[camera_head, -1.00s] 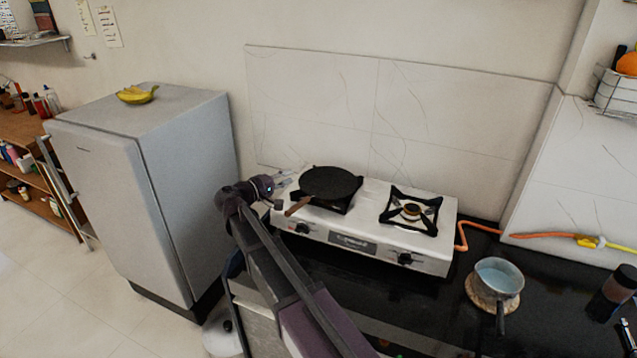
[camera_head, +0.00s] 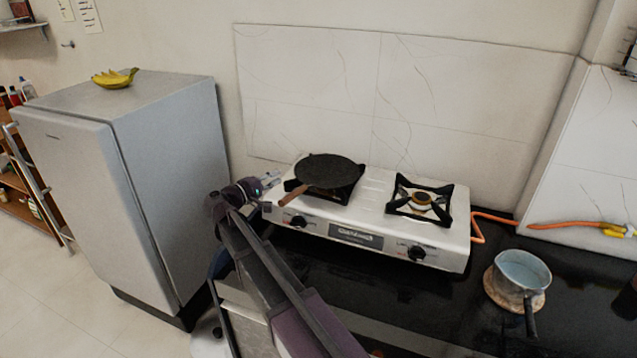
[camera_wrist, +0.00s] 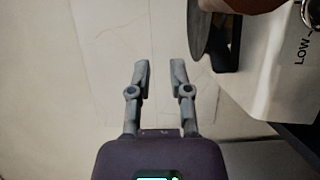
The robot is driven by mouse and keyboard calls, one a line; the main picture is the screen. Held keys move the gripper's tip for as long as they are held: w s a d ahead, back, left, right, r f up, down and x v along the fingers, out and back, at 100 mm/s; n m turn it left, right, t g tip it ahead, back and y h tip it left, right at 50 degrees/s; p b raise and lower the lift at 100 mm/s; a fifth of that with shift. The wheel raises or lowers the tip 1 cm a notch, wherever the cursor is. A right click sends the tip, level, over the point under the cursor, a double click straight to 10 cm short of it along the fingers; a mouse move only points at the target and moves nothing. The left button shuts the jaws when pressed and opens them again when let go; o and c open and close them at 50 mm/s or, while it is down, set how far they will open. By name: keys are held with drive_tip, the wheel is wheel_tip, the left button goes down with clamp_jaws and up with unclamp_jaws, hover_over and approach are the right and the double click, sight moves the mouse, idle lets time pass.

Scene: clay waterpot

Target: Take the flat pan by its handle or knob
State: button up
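The flat pan (camera_head: 328,170) is dark and round and sits on the left burner of the stove. Its brown handle (camera_head: 293,195) points toward the front left. My gripper (camera_head: 272,179) is at the stove's left end, left of the pan and apart from it. In the wrist view my gripper (camera_wrist: 160,76) has its two fingers apart with nothing between them. There the pan's dark edge (camera_wrist: 200,35) and the brown handle (camera_wrist: 255,5) show at the upper right, beside the fingers.
The white stove (camera_head: 400,246) has an empty right burner (camera_head: 421,200). A small blue-grey pot (camera_head: 522,272) stands right of it on the black counter. A grey fridge (camera_head: 170,160) with bananas (camera_head: 115,78) on top stands left. An orange hose (camera_head: 560,226) runs along the wall.

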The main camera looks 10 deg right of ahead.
drive_tip(key=b, duration=0.7)
approach(309, 182)
drive_tip(key=a, duration=0.2)
drive_tip(key=s+a, duration=0.1)
drive_tip(key=shift+s+a+f, duration=0.15)
drive_tip(key=shift+f, duration=0.15)
drive_tip(key=x, duration=0.7)
drive_tip(key=shift+w+d+r, duration=0.1)
drive_tip(key=shift+w+d, duration=0.1)
drive_tip(key=shift+d, duration=0.15)
drive_tip(key=shift+w+d, duration=0.15)
drive_tip(key=shift+d, duration=0.15)
drive_tip(key=shift+x, duration=2.65)
drive_tip(key=shift+d, duration=0.1)
drive_tip(key=shift+s+r, duration=0.1)
drive_tip(key=shift+s, duration=0.1)
clamp_jaws()
